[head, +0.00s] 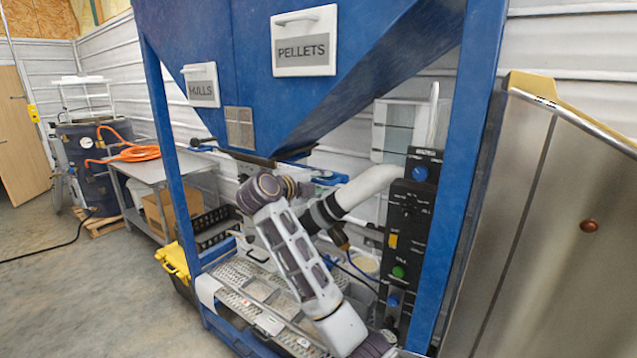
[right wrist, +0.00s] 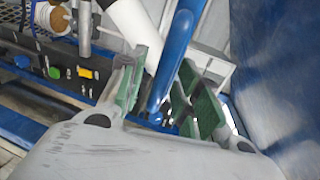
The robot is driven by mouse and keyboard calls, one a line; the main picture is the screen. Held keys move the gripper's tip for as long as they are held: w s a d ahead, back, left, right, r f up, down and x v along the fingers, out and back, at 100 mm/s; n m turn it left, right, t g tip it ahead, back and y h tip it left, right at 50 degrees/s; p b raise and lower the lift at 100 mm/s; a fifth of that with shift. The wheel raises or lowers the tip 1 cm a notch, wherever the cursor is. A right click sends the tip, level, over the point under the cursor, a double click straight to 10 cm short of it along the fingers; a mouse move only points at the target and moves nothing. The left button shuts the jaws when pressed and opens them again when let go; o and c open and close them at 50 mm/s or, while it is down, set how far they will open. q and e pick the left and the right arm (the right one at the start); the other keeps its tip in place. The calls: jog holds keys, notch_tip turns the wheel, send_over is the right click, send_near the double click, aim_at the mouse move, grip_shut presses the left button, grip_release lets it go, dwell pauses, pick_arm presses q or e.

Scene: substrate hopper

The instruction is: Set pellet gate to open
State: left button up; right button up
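My right arm reaches up under the blue hopper in the head view, with its gripper (head: 314,184) below the hopper's outlet and partly hidden by my wrist. In the right wrist view the two green-padded fingers (right wrist: 168,85) stand apart. A blue bar (right wrist: 175,50) runs up between them, with space visible beside it; I cannot tell whether a pad touches it. It looks like the blue handle (head: 328,178) under the PELLETS side of the hopper. The gate plate itself cannot be made out. The PELLETS label (head: 303,48) is on the hopper front. My left gripper is out of view.
A black control panel (head: 408,240) with colored knobs stands right of my arm, beside a blue post (head: 455,170). A white duct (head: 368,186) runs close behind the gripper. A perforated metal tray (head: 240,285) lies below. Open floor (head: 90,290) is at left.

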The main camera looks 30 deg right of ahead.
grip_shut()
jog(key=shift+s, duration=0.15)
jog(key=s+d, duration=0.2)
jog(key=s, duration=0.4)
jog(key=shift+s+d+f, duration=0.15)
jog(key=shift+d+f, duration=0.05)
jog(key=shift+d, duration=0.2)
jog(key=shift+c, duration=1)
grip_release()
jog(key=o, duration=0.4)
jog(key=shift+s+r, duration=0.15)
jog(key=shift+s, duration=0.1)
jog(key=shift+c, duration=0.2)
jog(key=v, duration=1.2)
jog(key=shift+d, duration=0.1)
